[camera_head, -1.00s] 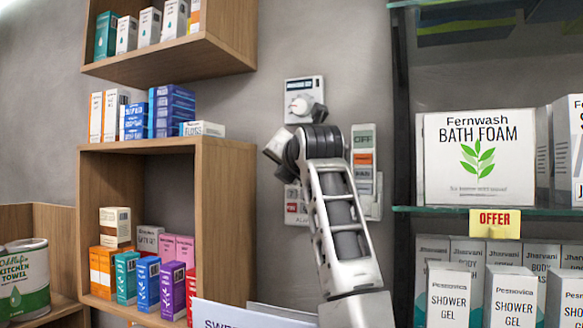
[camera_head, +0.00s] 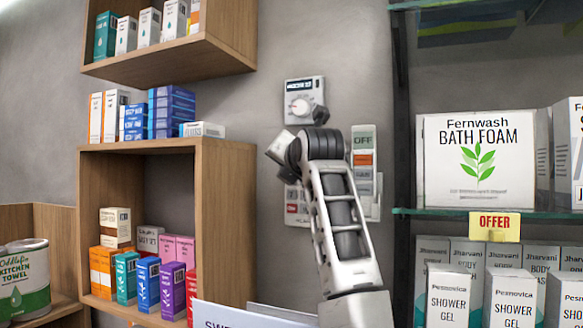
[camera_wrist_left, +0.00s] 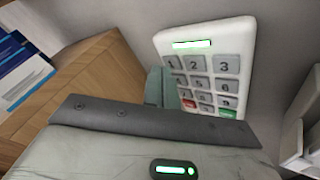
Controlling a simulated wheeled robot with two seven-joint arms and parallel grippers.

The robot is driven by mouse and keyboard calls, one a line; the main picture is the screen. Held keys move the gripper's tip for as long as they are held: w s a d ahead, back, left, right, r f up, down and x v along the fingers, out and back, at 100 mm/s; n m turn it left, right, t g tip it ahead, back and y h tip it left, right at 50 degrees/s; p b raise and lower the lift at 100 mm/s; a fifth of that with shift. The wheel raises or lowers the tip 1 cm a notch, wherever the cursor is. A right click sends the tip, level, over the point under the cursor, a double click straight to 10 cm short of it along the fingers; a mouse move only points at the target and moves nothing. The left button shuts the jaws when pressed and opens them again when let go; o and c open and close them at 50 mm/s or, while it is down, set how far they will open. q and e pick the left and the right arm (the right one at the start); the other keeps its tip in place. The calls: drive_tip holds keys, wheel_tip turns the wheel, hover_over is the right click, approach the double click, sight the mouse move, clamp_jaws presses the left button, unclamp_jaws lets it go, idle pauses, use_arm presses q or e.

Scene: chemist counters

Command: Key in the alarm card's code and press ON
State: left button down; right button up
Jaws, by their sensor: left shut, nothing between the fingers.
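The white keypad (camera_wrist_left: 243,62) is mounted on the wall and fills the upper middle of the left wrist view. It has a lit green display (camera_wrist_left: 192,44) that I cannot read, grey number keys, a red key (camera_wrist_left: 189,103) at lower left and a green key (camera_wrist_left: 228,113) at lower right. In the head view my left arm hides most of it; only its lower left part (camera_head: 293,218) shows. My left gripper (camera_wrist_left: 161,86) is shut and empty, its fingers overlapping the keypad's left edge. I cannot tell whether they touch it. No alarm card is recognisable. My right gripper is out of view.
A dial unit (camera_head: 302,104) is above the keypad, and a labelled switch panel (camera_head: 363,140) is close on its right. A wooden shelf (camera_head: 225,230) with boxes stands left. Glass shelves (camera_head: 440,211) with bath products stand right. A white sign (camera_head: 235,315) is low in front.

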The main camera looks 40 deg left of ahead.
use_arm(q)
drive_tip(key=shift+w+a, duration=0.1)
drive_tip(key=shift+w, duration=0.2)
idle(0.4)
drive_tip(key=shift+s+d+b, duration=0.2)
drive_tip(key=shift+s+b, duration=0.2)
drive_tip(key=shift+s, duration=0.3)
drive_tip(key=s+b, duration=0.1)
drive_tip(key=s+d+b, duration=0.1)
drive_tip(key=s, duration=0.1)
drive_tip(key=s+b, duration=0.1)
drive_tip(key=shift+s+d+f+b, duration=0.15)
drive_tip(key=shift+s+d+b, duration=0.1)
drive_tip(key=shift+s+b, duration=0.15)
idle(1.0)
